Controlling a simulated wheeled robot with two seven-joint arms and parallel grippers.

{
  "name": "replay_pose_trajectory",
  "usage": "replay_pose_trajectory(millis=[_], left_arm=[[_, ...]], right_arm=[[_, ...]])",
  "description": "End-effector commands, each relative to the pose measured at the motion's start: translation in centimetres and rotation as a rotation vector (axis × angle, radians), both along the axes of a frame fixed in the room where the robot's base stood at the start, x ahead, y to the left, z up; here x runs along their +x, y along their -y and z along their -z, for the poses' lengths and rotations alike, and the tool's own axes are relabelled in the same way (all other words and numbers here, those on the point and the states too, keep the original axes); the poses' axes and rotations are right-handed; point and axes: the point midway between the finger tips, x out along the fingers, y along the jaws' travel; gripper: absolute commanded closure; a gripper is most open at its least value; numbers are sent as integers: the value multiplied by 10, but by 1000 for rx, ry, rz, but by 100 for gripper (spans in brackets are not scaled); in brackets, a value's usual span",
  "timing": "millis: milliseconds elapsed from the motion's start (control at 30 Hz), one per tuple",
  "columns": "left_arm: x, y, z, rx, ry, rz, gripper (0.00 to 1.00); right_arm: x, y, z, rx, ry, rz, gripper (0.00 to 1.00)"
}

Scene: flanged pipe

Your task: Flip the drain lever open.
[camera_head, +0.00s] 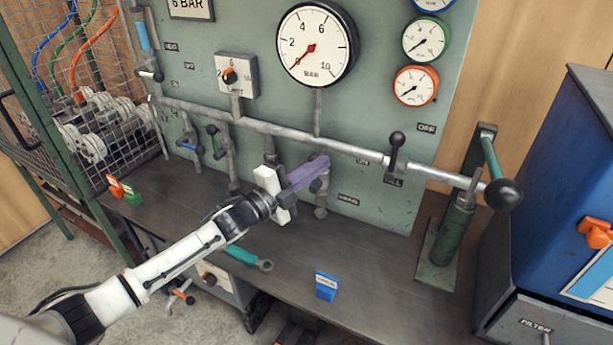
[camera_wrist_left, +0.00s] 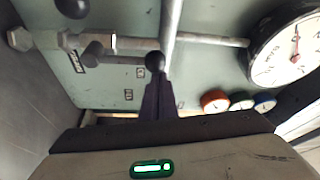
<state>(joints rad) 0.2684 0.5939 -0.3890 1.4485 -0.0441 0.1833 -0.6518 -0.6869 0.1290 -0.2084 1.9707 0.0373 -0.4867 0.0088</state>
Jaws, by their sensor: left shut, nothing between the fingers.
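The drain valve (camera_head: 320,190) hangs below the long grey pipe, at the middle of the panel, beside a small label. My left gripper (camera_head: 326,162) has its purple fingers shut, with nothing seen between them. In the head view the fingers cover the upper part of this valve and hide most of its lever. In the left wrist view the shut fingers (camera_wrist_left: 158,96) taper up to a black ball knob (camera_wrist_left: 155,61) on a grey lever. The tips look close to the knob; I cannot tell whether they touch. My right gripper is not in view.
The grey pipe (camera_head: 268,126) crosses the panel above the bench (camera_head: 390,262). A black-knobbed lever (camera_head: 397,139) stands to the right on it. A green hand pump (camera_head: 457,222) stands farther right. A blue block (camera_head: 326,287) and a teal spanner (camera_head: 245,256) lie on the bench.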

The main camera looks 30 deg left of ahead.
Motion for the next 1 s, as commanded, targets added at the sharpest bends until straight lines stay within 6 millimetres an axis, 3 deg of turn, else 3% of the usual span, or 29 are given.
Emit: replay_pose_trajectory(millis=[167, 200, 400, 600, 1000], left_arm=[[-2, 41, -13, -9, 5, 12, 100], [-13, 31, -4, -1, -1, 8, 100], [-55, 16, -2, 0, 0, 11, 100], [-83, 5, 0, -2, 3, 12, 100], [-95, 0, -1, -3, 5, 12, 100]], right_arm=[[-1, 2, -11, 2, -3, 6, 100], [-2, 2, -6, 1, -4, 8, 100], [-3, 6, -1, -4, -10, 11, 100], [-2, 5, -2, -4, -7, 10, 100], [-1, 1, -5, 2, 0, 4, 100]])
